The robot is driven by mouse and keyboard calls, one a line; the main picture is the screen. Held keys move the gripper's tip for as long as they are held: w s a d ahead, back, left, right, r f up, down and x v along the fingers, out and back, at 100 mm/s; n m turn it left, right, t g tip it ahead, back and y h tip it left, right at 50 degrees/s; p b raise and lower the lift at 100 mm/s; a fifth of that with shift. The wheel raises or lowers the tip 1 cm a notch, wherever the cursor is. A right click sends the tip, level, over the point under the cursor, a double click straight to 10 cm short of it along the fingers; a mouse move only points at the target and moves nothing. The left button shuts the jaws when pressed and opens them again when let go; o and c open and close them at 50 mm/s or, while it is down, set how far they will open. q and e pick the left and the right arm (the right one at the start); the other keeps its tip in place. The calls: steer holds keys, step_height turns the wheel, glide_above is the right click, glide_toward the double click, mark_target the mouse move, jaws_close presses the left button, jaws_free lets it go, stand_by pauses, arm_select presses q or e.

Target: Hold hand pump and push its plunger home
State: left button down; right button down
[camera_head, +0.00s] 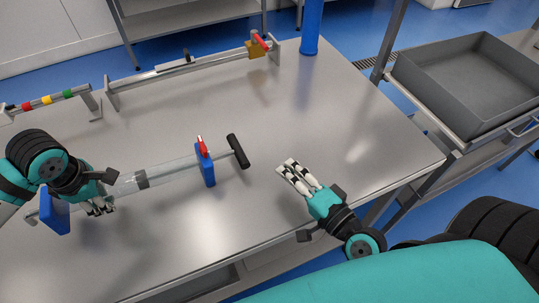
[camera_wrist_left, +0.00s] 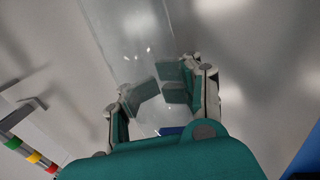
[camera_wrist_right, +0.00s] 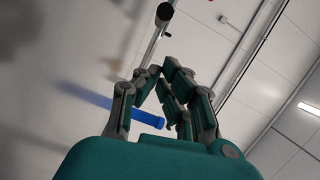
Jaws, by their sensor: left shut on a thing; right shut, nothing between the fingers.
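The hand pump lies across the table with a clear barrel (camera_head: 172,172), a grey band around it and blue blocks at its left end (camera_head: 54,212) and right end (camera_head: 205,164). A small red and white piece (camera_head: 202,146) sits on the right block. A rod (camera_head: 223,157) sticks out of that block to a black crossbar handle (camera_head: 238,151), clear of the block. My left gripper (camera_head: 104,193) is shut on the barrel near its left end; the clear barrel (camera_wrist_left: 125,30) runs between its fingers. My right gripper (camera_head: 287,167) is shut and empty, right of the handle and apart from it.
A long rail fixture (camera_head: 190,66) with an orange block and red lever (camera_head: 258,47) stands at the back. A bar with coloured bands (camera_head: 47,100) is at the left. A blue post (camera_head: 311,25) stands at the far edge. A grey tray (camera_head: 470,85) is at the right.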

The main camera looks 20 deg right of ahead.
arm_select(q)
steer(key=shift+w, duration=0.1)
arm_select(e)
steer(key=d, duration=0.1)
steer(key=w+d+f, duration=0.1)
steer(key=shift+d+f+y, duration=0.3)
steer(key=shift+y, duration=0.1)
steer(key=shift+d+f+m, duration=0.1)
steer(key=shift+d+m, duration=0.15)
steer(key=shift+m, duration=0.05)
steer(key=shift+w+d, duration=0.1)
steer(key=shift+w, duration=0.2)
steer(key=x, duration=0.9)
steer(key=shift+w, duration=0.25)
steer(key=a, duration=0.3)
steer(key=shift+a+f, duration=0.15)
steer(key=shift+a, duration=0.5)
